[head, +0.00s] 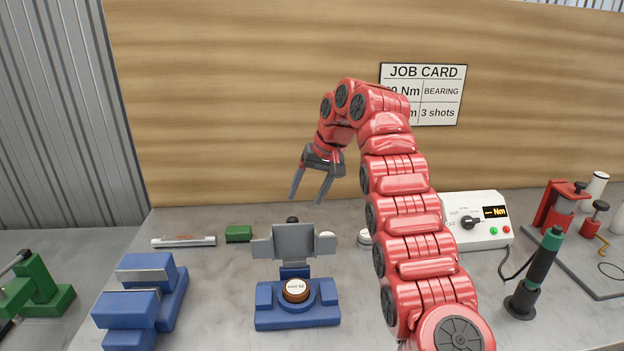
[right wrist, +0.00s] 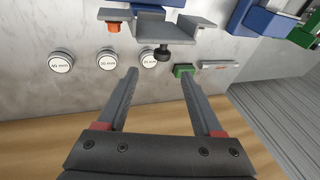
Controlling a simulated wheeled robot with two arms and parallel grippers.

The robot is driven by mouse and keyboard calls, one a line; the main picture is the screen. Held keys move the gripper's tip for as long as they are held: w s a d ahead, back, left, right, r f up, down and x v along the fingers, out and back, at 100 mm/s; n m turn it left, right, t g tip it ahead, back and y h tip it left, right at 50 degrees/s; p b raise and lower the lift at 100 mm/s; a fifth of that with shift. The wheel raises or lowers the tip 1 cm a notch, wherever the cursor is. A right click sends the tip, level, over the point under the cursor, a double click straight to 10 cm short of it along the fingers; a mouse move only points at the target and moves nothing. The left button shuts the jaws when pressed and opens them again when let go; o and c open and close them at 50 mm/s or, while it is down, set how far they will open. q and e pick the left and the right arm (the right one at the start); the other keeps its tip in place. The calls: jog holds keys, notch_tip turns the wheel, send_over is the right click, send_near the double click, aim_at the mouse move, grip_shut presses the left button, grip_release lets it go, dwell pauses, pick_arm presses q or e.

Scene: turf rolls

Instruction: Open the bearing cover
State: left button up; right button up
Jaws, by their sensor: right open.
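The grey bearing cover (head: 294,241) stands upright at the back of the blue bearing block (head: 270,318), with side tabs left and right. A round brown-rimmed part with a pale label (head: 296,290) sits in the block in front of it. A black knob (head: 292,219) shows just above the cover. In the right wrist view the cover (right wrist: 150,32) is seen from behind, with its black knob (right wrist: 162,53) pointing toward the camera. My right gripper (head: 308,199) is open and empty, above and behind the cover, jaws pointing down. My left gripper is out of view.
White labelled discs (right wrist: 107,60) and a green block (head: 238,233) lie behind the cover. A level (head: 184,241) lies further left. Another blue fixture (head: 140,290) stands left, a control box (head: 478,221) and upright tool (head: 535,274) right. A wooden wall (head: 220,90) closes the back.

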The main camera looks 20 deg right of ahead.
jog(key=p+v, duration=0.2)
jog(key=v, duration=0.1)
jog(key=shift+s, duration=0.1)
jog(key=shift+f, duration=0.1)
